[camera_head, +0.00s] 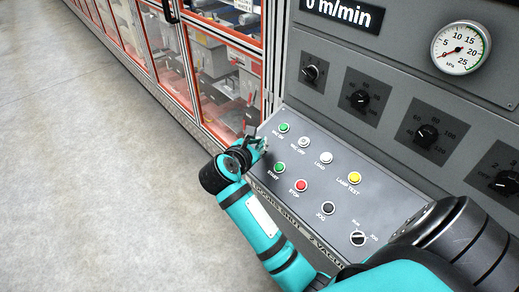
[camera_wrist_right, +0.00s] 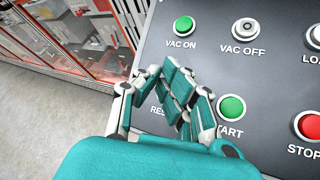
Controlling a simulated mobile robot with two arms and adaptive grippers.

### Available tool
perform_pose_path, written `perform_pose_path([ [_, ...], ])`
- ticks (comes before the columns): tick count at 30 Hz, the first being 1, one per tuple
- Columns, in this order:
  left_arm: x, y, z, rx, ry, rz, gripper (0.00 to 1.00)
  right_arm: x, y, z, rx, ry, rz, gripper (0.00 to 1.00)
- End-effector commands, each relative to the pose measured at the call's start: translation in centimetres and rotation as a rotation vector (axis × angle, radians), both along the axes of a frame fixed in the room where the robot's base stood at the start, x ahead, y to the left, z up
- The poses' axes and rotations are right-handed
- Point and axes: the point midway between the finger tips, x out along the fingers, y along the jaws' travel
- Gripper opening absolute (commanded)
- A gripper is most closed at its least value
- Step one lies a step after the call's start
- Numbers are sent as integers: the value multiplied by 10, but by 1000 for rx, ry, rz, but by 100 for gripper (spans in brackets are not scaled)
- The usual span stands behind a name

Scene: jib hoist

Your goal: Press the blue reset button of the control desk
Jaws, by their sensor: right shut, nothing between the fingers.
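The grey control desk (camera_head: 228,0) (camera_wrist_right: 270,75) carries rows of labelled buttons. My right gripper (camera_head: 262,146) is at the left end of its sloped panel, with its fingers closed together and empty. It also shows in the right wrist view (camera_wrist_right: 177,78), over the panel left of the green START button (camera_wrist_right: 231,107). Part of a label reading "RES" shows beside the fingers there. The blue reset button itself is hidden in both views, apparently behind my fingers. I cannot tell whether the fingertips touch it. My left gripper is not in view.
A green VAC ON button (camera_head: 284,127), a grey VAC OFF button (camera_head: 304,141) and a red STOP button (camera_head: 301,185) are close by. Dials and a gauge (camera_head: 460,48) are on the upright panel. A red-framed glazed cabinet (camera_head: 168,60) stands left of the desk. Floor at left is clear.

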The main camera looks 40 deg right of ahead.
Motion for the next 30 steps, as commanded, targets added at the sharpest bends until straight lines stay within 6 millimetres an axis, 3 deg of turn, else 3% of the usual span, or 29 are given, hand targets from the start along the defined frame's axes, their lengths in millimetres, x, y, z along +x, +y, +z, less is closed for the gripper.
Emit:
perform_pose_path([
  [8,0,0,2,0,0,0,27,0,1,4,1,-2,0,0],
  [22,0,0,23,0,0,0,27,-1,18,45,1,-2,0,0],
  [30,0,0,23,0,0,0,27,-1,20,46,0,-1,0,0],
])
